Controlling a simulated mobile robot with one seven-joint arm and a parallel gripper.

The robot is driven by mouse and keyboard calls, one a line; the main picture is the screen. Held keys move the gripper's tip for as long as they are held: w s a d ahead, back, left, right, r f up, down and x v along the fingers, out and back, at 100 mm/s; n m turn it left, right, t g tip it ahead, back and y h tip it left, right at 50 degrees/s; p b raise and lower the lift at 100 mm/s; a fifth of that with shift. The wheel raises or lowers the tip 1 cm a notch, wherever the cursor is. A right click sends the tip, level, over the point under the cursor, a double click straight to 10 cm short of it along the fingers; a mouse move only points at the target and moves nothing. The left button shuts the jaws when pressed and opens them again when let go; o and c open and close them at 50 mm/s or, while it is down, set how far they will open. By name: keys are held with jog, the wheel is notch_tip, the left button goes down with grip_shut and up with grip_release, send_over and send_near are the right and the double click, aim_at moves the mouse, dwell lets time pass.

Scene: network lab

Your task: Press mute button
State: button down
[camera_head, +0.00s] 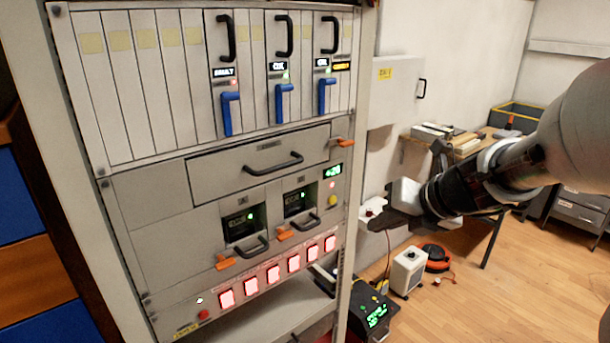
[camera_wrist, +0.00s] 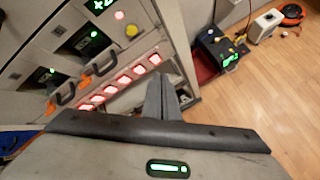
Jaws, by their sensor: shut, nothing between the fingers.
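No label reading "mute" is legible on the equipment rack (camera_head: 155,268). A round yellow button (camera_head: 333,200) sits at the right of the rack, below a green display and a small red light; it also shows in the wrist view (camera_wrist: 131,30). A small round red button (camera_head: 203,314) sits at the lower left, left of a row of lit red-white switches (camera_head: 272,275). I cannot tell which is the mute button. My gripper (camera_head: 372,222) is shut and empty, right of the rack and apart from it. In the wrist view its fingers (camera_wrist: 163,92) point toward the rack's right edge.
Orange latches and dark handles (camera_head: 257,247) stick out of the rack front. Blue levers (camera_head: 279,103) hang above. A black box with a green display (camera_head: 374,316) and a white box (camera_head: 409,270) stand low on the right. The wooden floor at lower right is mostly clear.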

aim_at(332, 200)
jog(key=shift+a, duration=0.1)
jog(key=w+a, duration=0.5)
jog(key=w, duration=0.2)
jog(key=shift+p, duration=0.4)
jog(key=shift+w, duration=0.1)
dwell(1.9)
jog(key=shift+w+a+p, duration=0.25)
jog(key=shift+w+p, duration=0.05)
jog(key=shift+p, duration=0.05)
jog(key=shift+w+a, duration=0.2)
jog(key=shift+w, duration=0.1)
dwell(0.6)
jog(key=shift+s+d+p, duration=0.3)
jog(key=shift+s+d, duration=0.15)
jog(key=shift+s, duration=0.2)
dwell(0.3)
